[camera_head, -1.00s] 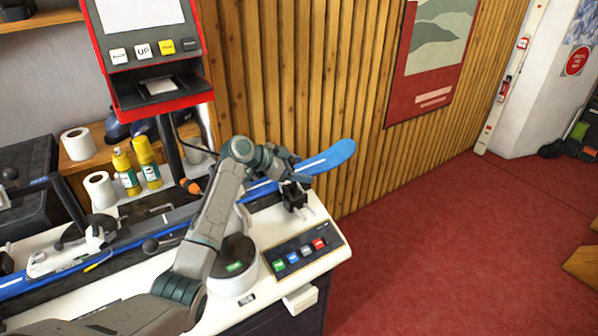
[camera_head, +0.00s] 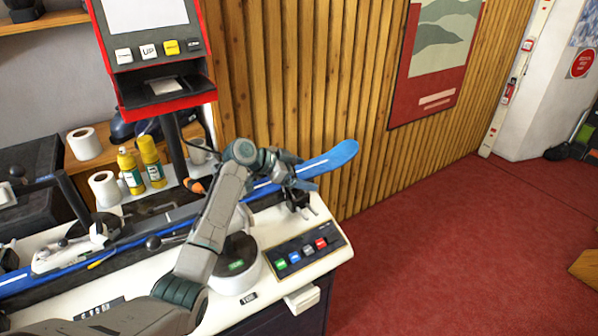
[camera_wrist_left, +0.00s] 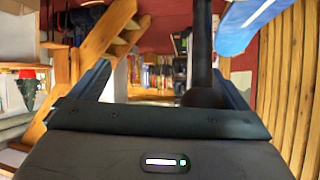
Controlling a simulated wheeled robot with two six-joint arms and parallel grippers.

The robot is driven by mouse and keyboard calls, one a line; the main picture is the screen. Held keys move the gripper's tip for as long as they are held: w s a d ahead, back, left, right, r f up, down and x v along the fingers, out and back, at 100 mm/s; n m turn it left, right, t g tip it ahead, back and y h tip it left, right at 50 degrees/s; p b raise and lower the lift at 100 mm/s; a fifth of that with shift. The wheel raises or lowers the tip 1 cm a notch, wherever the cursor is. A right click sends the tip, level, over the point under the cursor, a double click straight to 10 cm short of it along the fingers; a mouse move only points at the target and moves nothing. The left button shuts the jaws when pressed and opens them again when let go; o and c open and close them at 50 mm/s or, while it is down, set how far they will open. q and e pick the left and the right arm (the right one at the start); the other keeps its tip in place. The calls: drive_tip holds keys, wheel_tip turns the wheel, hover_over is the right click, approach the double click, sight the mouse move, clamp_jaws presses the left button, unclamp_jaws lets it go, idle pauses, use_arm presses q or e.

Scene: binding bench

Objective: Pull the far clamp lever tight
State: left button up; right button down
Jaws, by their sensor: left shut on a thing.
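A long blue ski (camera_head: 325,163) lies along the bench, its tip sticking out past the right end. A dark clamp (camera_head: 299,200) stands at the bench's right end, beside the ski. My left gripper (camera_head: 304,184) is at this clamp, above the bench top. In the left wrist view, a dark upright lever (camera_wrist_left: 203,50) with a rounded lower end stands between the fingers of my left gripper (camera_wrist_left: 165,92), nearer the right finger. The gripper is shut on it. In the head view the lever is mostly hidden by the gripper and wrist. My right gripper is out of view.
A button panel (camera_head: 301,253) and a round white-and-black unit (camera_head: 236,264) sit close below my arm. A second lever (camera_head: 74,196) rises at the left. Yellow bottles (camera_head: 151,160), paper rolls (camera_head: 104,188) and a red-framed screen (camera_head: 150,50) stand behind.

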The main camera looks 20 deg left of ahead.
use_arm(q)
drive_tip(key=shift+d, duration=0.25)
drive_tip(key=shift+c, duration=0.8)
drive_tip(key=shift+r, duration=0.1)
